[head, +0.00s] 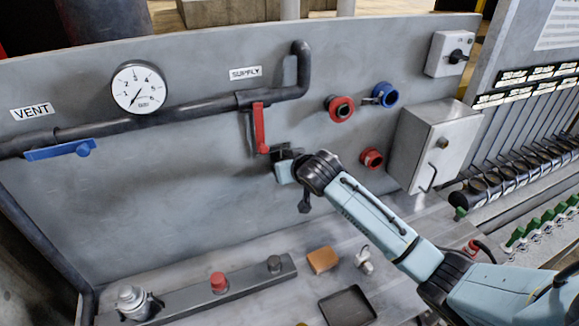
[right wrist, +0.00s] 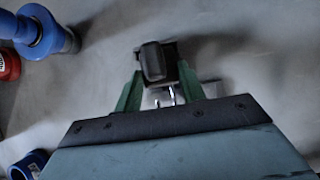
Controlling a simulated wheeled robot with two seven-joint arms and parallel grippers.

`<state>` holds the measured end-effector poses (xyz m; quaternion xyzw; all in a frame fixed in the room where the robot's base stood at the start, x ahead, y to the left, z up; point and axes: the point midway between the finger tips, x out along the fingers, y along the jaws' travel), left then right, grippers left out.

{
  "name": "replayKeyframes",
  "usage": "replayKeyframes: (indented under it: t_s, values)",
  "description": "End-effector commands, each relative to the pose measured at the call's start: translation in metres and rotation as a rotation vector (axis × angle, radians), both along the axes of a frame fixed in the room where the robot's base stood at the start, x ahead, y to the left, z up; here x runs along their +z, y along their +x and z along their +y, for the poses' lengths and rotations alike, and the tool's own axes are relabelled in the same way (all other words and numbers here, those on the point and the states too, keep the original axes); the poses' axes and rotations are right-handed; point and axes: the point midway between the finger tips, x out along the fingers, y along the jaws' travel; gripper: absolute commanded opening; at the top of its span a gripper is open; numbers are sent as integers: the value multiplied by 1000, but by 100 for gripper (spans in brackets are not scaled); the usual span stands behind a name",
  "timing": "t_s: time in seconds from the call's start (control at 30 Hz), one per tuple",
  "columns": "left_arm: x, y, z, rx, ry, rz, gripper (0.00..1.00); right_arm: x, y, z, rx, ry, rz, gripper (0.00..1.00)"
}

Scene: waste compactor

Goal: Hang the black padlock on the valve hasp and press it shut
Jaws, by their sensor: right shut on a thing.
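My right gripper (head: 284,166) is at the wall panel, just right of the lower end of the red supply valve lever (head: 260,128), which hangs down. In the right wrist view its green fingers (right wrist: 160,88) are closed around a dark block, which looks like the black padlock (right wrist: 153,62). Thin bright metal prongs (right wrist: 170,96), perhaps the shackle, show between the fingers. In the head view a dark piece (head: 281,151) shows at the fingertips. The hasp cannot be made out clearly, and I cannot tell whether the padlock hangs on it. My left gripper is not in view.
A blue vent lever (head: 60,150) and a gauge (head: 138,87) are at left. Red (head: 340,108) and blue (head: 384,95) couplings and a grey box (head: 433,145) are right of my gripper. The bench below holds a sponge (head: 322,260) and black tray (head: 347,306).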

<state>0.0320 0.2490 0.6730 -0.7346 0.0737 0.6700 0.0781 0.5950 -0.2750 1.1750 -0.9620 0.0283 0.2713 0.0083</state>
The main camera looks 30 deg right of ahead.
Motion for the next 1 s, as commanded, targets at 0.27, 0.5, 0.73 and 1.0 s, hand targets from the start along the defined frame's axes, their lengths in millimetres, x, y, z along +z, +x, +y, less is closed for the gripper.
replayKeyframes:
  t_s: [0.27,0.5,0.73,1.0]
  values:
    - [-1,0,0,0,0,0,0,1,6,0,0,0,-2,22]
    - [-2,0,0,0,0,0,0,1,11,-1,0,0,-2,22]
    - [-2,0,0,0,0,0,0,1,14,-1,1,-1,-1,22]
    - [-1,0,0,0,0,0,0,-1,14,-1,0,0,0,22]
